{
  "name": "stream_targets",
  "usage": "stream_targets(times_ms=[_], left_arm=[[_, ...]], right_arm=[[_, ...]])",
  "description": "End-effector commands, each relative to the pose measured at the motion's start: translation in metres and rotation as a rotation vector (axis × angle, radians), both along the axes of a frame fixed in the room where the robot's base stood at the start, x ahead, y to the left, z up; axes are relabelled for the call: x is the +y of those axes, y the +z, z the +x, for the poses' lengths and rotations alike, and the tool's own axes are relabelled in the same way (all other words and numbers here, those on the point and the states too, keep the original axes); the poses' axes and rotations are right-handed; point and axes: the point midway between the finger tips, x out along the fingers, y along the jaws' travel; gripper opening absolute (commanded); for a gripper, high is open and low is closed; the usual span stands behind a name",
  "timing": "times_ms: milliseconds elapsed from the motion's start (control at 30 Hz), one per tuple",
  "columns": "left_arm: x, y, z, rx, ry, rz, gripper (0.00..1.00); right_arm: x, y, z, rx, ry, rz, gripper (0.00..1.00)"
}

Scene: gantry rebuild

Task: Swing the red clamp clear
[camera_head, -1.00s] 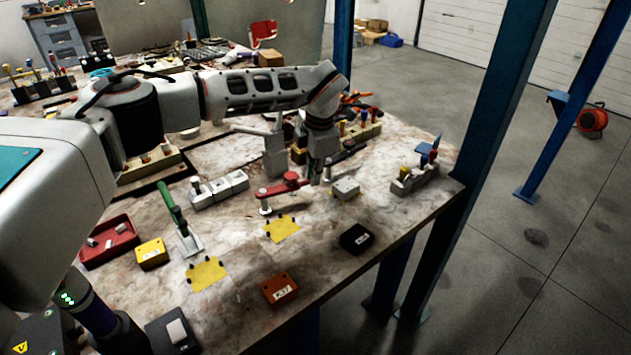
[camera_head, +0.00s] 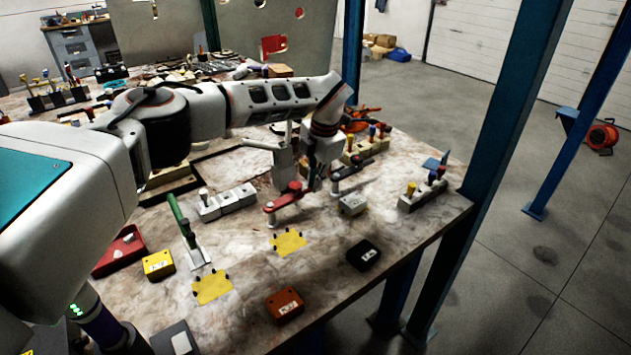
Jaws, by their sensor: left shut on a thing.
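The red clamp (camera_head: 285,201) is on the worktable, its red arm lying level with a round foot at its near left end, just behind a yellow marked patch (camera_head: 289,241). My left gripper (camera_head: 308,184) comes down from above at the far right end of the red arm and is shut on it. The fingertips are small and partly hidden, so the exact grip is hard to see. My right gripper is not in view.
A grey block (camera_head: 353,204) and a dark-armed clamp (camera_head: 350,175) stand close to the right of the gripper. White blocks (camera_head: 226,202) and a green-handled tool (camera_head: 184,222) are to the left. A black box (camera_head: 363,254) and an orange box (camera_head: 285,305) lie nearer.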

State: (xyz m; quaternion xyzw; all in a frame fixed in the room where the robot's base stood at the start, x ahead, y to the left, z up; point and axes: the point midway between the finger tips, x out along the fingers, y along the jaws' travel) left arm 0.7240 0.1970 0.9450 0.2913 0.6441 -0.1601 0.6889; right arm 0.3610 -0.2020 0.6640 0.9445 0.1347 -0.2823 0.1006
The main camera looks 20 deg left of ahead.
Motion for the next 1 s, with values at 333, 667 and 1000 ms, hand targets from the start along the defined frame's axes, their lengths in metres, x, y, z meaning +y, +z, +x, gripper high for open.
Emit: stream_targets(times_ms=[333, 667, 1000], left_arm=[[0.0, 0.0, 0.0, 0.0, -0.001, 0.0, 0.26], [-0.003, 0.019, -0.001, -0.003, -0.001, 0.001, 0.26], [-0.013, 0.086, -0.009, -0.003, -0.002, 0.001, 0.26]], right_arm=[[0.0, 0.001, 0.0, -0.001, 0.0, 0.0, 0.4], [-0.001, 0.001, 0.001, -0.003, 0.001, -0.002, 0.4], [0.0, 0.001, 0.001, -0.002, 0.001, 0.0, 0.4]])
